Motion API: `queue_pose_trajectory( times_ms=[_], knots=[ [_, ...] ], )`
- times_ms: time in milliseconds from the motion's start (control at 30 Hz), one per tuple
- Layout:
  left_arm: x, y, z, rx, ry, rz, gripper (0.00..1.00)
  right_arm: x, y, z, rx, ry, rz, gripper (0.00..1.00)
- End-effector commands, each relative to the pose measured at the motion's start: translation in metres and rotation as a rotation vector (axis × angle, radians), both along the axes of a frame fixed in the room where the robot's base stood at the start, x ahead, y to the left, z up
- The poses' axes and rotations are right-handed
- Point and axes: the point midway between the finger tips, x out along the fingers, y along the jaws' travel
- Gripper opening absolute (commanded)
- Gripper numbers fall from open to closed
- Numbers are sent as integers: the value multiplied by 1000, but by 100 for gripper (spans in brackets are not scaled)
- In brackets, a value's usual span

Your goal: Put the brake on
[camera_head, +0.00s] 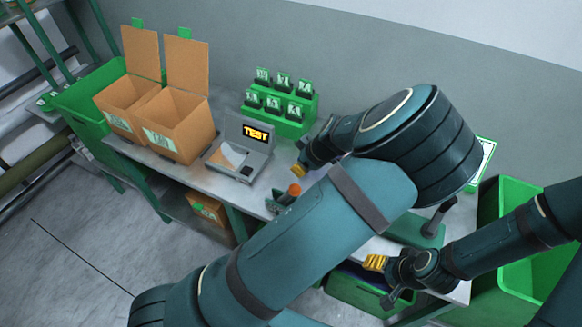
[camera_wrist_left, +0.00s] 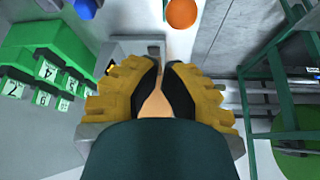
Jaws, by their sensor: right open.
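A small lever with an orange knob (camera_head: 294,189) stands at the near edge of the table (camera_head: 262,190). The orange knob (camera_wrist_left: 182,13) also shows at the top of the left wrist view, beyond the fingertips and apart from them. No brake is labelled. My left gripper (camera_head: 301,172) is just above and behind the lever, partly hidden by its own wrist. In the left wrist view its yellow fingers (camera_wrist_left: 161,68) are close together, with a tan strip visible between them; I cannot tell whether it is held or background. My right gripper (camera_head: 380,279) is open and empty near the table's front edge.
A tester (camera_head: 240,150) reading TEST stands left of the lever, beside two open cardboard boxes (camera_head: 170,125). A green rack of numbered blocks (camera_head: 288,122) is at the back. A green stand (camera_head: 420,228) and bin (camera_head: 508,215) are at right. My left arm hides the table's middle.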

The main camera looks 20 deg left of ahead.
Motion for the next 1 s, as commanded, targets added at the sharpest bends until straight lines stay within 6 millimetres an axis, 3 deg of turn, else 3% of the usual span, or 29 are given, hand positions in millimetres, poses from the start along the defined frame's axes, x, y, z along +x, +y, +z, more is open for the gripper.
queue_pose_trajectory(
  times_ms=[100, 300, 1000],
  knots=[
    [-2, -15, 10, 1, -1, 0, 0, 0, 0, 0, 0, 0, 0, 58],
    [-4, -25, 18, 0, 1, 0, 0, 0, 0, 0, 0, 0, 0, 58],
    [-4, -26, 19, 0, 0, 1, 0, 0, 0, 0, 0, 0, 0, 58]
  ],
)
